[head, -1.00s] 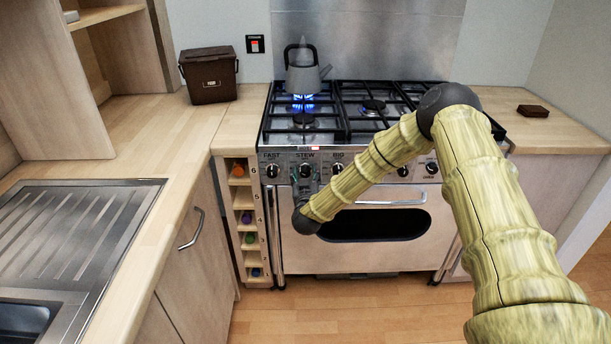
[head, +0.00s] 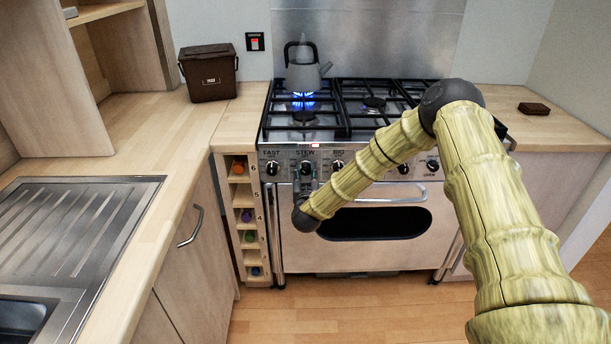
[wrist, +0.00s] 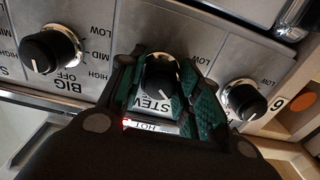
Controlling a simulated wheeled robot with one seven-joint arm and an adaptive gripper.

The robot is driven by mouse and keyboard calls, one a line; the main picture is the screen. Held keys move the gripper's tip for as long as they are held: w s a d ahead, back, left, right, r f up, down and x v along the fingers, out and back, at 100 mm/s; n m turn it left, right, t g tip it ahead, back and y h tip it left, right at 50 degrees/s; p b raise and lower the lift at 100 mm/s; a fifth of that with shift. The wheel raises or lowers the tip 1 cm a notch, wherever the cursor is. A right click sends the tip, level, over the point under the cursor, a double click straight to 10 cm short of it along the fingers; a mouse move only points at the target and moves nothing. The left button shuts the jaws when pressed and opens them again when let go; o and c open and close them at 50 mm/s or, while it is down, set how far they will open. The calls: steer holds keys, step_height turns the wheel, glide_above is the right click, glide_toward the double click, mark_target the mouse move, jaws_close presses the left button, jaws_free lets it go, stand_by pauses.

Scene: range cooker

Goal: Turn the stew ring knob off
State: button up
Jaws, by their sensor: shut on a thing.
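The stew ring knob (wrist: 160,75) is a black round knob with a pale pointer mark, on the steel control panel under the STEW label. In the wrist view its mark points down and to the right. My gripper (wrist: 157,84) has its green-padded fingers on either side of this knob and is shut on it. In the head view my gripper (head: 306,181) is at the panel below the STEW label and partly covers the knob. A blue flame (head: 303,104) burns under the grey kettle (head: 302,76) on the hob.
The big ring knob (wrist: 48,51) and the fast ring knob (wrist: 244,99) stand close on either side of my fingers. The oven door handle (head: 391,195) is below right. A small red light glows by the HOT label (wrist: 150,127).

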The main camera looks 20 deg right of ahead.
steer(key=m+b, duration=0.3)
steer(key=m, duration=0.2)
steer(key=shift+f+m+b, duration=0.2)
steer(key=shift+m+b, duration=0.1)
steer(key=shift+b, duration=0.05)
steer(key=shift+r+m+b, duration=0.15)
steer(key=shift+m+b, duration=1.35)
steer(key=shift+m, duration=0.8)
steer(key=o, duration=1)
steer(key=shift+r, duration=0.1)
steer(key=v, duration=1.2)
steer(key=shift+a, duration=0.1)
